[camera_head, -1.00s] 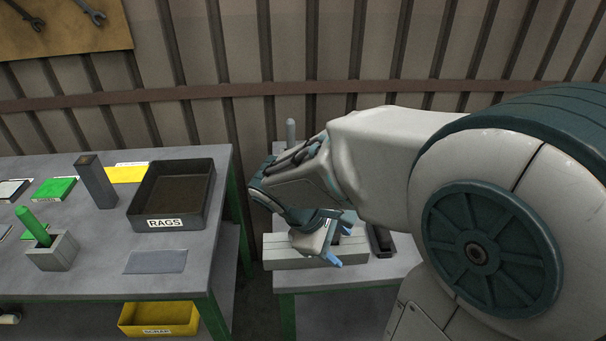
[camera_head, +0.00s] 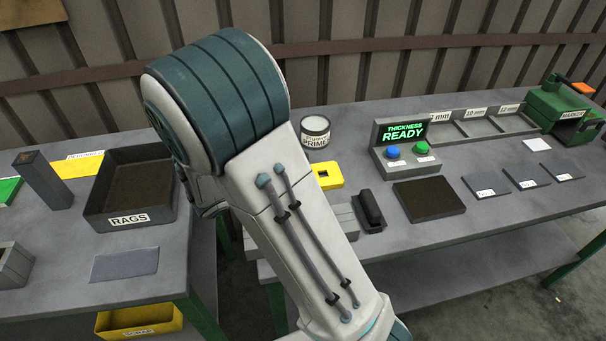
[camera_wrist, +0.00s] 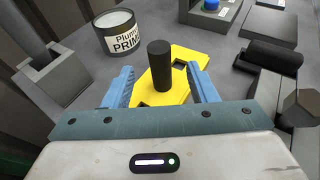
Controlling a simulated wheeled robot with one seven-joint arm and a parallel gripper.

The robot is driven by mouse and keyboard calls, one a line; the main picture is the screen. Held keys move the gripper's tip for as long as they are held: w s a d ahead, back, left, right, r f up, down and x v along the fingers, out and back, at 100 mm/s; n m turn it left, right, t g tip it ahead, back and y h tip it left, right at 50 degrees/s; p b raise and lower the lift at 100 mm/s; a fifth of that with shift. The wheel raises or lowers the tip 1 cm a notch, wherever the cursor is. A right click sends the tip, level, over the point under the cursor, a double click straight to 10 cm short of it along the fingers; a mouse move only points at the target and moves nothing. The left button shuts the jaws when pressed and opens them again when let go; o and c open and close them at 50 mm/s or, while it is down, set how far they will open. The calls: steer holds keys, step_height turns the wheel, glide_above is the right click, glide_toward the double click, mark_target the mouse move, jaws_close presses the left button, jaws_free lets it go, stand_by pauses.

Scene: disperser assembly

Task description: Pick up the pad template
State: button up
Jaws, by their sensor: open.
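The pad template, a flat yellow plate with dark square openings and an upright black cylindrical handle, lies on the bench in the wrist view (camera_wrist: 160,98). Part of its yellow plate shows past my arm in the head view (camera_head: 328,170). My gripper (camera_wrist: 159,70) is open, with one blue finger on each side of the black handle. I see no clear contact between fingers and handle. In the head view my arm hides the gripper, the handle and part of the plate.
A primer can (camera_head: 315,132) stands just behind the template. A black roller-like tool (camera_head: 370,208) lies to its right, with the button console (camera_head: 406,146) and a dark pad (camera_head: 429,198) beyond. A slotted grey block (camera_wrist: 50,75) stands left in the wrist view.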

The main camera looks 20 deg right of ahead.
steer(key=x, duration=0.7)
steer(key=shift+w+d+r+p, duration=0.1)
steer(key=shift+d+r+p, duration=0.05)
steer(key=shift+d+p, duration=0.25)
jaws_close()
